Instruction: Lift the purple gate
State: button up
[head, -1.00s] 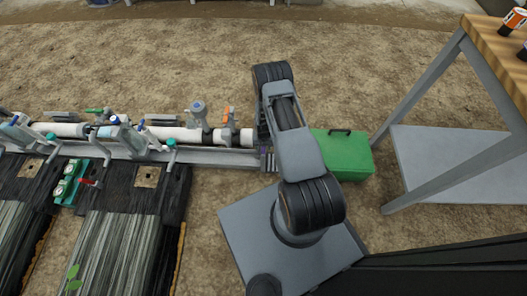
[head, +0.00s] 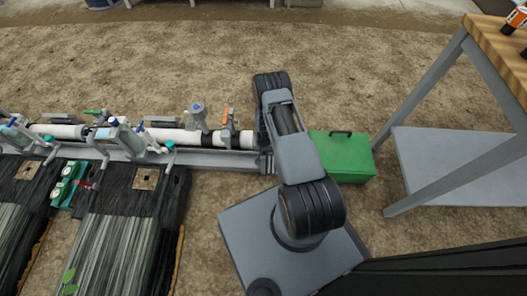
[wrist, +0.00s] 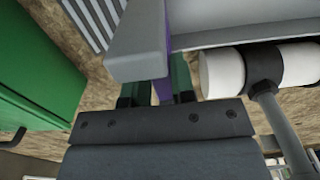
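The purple gate (wrist: 164,88) shows in the wrist view as a narrow upright purple strip, partly hidden behind a grey bar end (wrist: 140,58). My gripper (wrist: 160,88) has its two green-and-dark fingers on either side of the strip, close to it. I cannot tell whether they touch it. The fingertips are partly hidden by the grey bar. In the head view my arm reaches to the right end of the pipe rail, and its wrist hides the gripper and the gate.
A green box (head: 342,157) stands just right of my wrist, and also shows in the wrist view (wrist: 35,65). White pipe (head: 180,135) with valves runs left along a grey rail (head: 215,159). A wood-topped table (head: 505,50) with a grey lower shelf (head: 440,158) stands at the right.

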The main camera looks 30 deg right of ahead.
grip_shut()
notch_tip(320, 180, up, 6)
jog(key=p, duration=0.3)
jog(key=shift+f, duration=0.2)
jog(key=o, duration=0.5)
grip_release()
notch_tip(320, 180, up, 14)
jog(key=p, duration=0.5)
jog(key=shift+f, duration=0.1)
